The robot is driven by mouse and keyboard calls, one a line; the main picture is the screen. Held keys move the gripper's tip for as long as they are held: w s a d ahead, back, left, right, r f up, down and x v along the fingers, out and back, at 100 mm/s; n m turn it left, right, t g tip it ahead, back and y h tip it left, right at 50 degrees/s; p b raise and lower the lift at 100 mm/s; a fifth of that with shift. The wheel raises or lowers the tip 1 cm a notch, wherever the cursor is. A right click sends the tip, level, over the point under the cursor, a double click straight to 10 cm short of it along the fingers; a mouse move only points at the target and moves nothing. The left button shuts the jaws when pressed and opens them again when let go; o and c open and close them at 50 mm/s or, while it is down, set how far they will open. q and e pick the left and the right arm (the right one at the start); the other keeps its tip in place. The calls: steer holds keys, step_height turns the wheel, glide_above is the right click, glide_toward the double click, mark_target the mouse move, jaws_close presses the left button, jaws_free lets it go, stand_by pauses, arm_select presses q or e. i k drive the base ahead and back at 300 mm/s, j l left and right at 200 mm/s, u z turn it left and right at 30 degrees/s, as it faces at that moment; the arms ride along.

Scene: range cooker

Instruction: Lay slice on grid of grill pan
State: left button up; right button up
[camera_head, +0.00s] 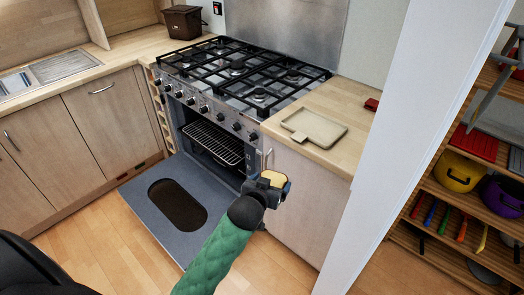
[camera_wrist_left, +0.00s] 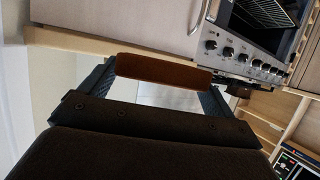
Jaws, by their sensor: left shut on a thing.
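My left gripper (camera_head: 268,188) is shut on a slice (camera_head: 274,178), pale yellow on top, in front of the cooker's right side. In the left wrist view the slice (camera_wrist_left: 163,71) shows its brown edge between the two fingers. The grill pan's wire grid (camera_head: 212,142) is inside the open upper oven compartment, to the left of and beyond the gripper. The slice is apart from the grid. The pan under the grid is mostly in shadow. My right gripper is not in view.
The oven door (camera_head: 167,207) is folded down in front of the cooker. A beige board (camera_head: 314,128) lies on the right worktop. A white wall edge (camera_head: 392,140) stands to the right, with shelves of pots (camera_head: 458,172) beyond. Floor in front is clear.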

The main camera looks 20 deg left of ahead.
mark_target(218, 143)
steer(key=i+j+u, duration=0.1)
steer(key=u, duration=0.35)
steer(key=i+j+u, duration=0.2)
steer(key=u, duration=0.2)
